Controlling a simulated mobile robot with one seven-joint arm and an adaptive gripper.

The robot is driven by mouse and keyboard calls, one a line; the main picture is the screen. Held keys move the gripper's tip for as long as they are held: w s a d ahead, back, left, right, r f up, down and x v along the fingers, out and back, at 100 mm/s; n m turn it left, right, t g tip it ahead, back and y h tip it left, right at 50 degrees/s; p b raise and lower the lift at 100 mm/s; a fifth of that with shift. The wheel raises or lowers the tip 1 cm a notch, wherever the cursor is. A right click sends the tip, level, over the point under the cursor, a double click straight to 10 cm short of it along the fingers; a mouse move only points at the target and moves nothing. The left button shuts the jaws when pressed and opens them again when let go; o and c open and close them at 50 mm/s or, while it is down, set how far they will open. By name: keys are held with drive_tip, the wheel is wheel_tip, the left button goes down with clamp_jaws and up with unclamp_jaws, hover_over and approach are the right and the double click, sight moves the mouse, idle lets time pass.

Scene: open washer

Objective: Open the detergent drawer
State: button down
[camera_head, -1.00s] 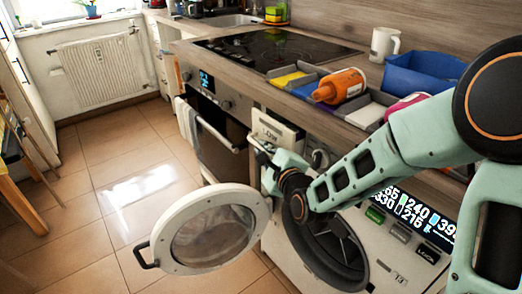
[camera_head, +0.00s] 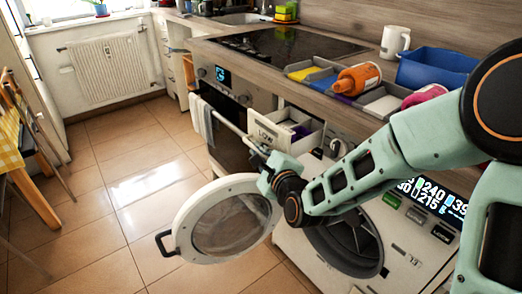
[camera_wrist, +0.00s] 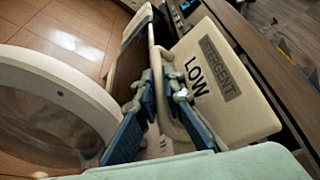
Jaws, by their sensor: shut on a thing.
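The detergent drawer (camera_head: 272,135) sticks out of the washer (camera_head: 410,235) at its upper left, and its inner compartments show from above. In the wrist view its white front (camera_wrist: 225,95) reads "DETERGENT" and "LOW". My gripper (camera_head: 258,155) is at the drawer front, with its blue-padded fingers (camera_wrist: 160,105) on either side of the drawer's pale handle (camera_wrist: 168,75). The gripper is shut on this handle. My fingers hide part of the handle.
The round washer door (camera_head: 185,225) stands wide open, left of and below my gripper. An oven (camera_head: 225,110) with a bar handle is just left of the drawer. The tiled floor at left is open.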

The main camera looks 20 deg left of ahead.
drive_tip(key=c, duration=2.3)
unclamp_jaws()
drive_tip(key=v, duration=0.7)
drive_tip(key=shift+s+d, duration=0.15)
drive_tip(key=shift+d, duration=0.05)
drive_tip(key=shift+r, duration=0.15)
